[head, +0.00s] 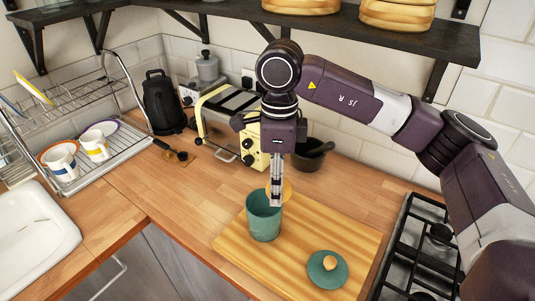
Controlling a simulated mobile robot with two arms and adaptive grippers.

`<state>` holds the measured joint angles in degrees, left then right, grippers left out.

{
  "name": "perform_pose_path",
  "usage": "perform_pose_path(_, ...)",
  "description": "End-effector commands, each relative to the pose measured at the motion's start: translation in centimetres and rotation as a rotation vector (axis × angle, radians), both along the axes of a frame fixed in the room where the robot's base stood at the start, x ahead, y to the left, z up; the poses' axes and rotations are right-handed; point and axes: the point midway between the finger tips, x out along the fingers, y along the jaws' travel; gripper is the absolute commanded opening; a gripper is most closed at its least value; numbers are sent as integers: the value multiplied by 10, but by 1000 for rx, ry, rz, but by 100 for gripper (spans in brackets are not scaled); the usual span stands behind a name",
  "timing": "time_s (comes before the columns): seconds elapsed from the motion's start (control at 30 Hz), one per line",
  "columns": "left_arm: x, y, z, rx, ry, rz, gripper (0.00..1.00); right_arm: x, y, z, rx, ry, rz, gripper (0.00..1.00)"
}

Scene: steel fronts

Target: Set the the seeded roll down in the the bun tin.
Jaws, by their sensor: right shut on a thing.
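The bun tin (262,222) is a teal, open-topped cylinder standing upright on the wooden board. My right gripper (276,198) points straight down over the right side of the tin's mouth, its fingers overlapping the rim in the head view. It is shut on the seeded roll (287,190), a tan, rounded thing mostly hidden behind the fingers. The roll shows at about the height of the rim, toward the tin's far right; I cannot tell whether it touches the tin. My left gripper is not in view.
A teal lid (327,271) with a wooden knob lies on the striped board (300,228), right of the tin. A cream toaster (222,125) and a dark pan (308,157) stand behind. The gas hob (425,255) is at right, the dish rack (95,160) at left.

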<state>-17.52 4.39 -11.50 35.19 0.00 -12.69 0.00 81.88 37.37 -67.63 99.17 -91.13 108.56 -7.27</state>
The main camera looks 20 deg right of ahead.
Motion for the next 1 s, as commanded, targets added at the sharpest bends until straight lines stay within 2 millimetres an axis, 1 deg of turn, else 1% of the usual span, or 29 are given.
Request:
perform_pose_path(0.03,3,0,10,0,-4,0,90,4,2,10,1,-1,-100,27)
perform_pose_path(0.2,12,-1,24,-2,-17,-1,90,14,7,23,0,0,-451,27)
perform_pose_path(0.3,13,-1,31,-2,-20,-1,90,20,9,29,0,0,-627,27)
perform_pose_path(0.43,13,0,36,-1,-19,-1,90,24,11,34,-1,-1,-796,27)
perform_pose_path(0.6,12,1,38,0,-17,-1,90,27,12,35,-1,-1,-903,27)
perform_pose_path(0.73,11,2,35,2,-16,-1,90,27,12,30,-2,-1,-920,27)
perform_pose_path(0.87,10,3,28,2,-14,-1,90,27,12,19,-2,0,-918,27)
perform_pose_path(1.0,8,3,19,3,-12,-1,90,27,12,3,-2,-1,-918,27)
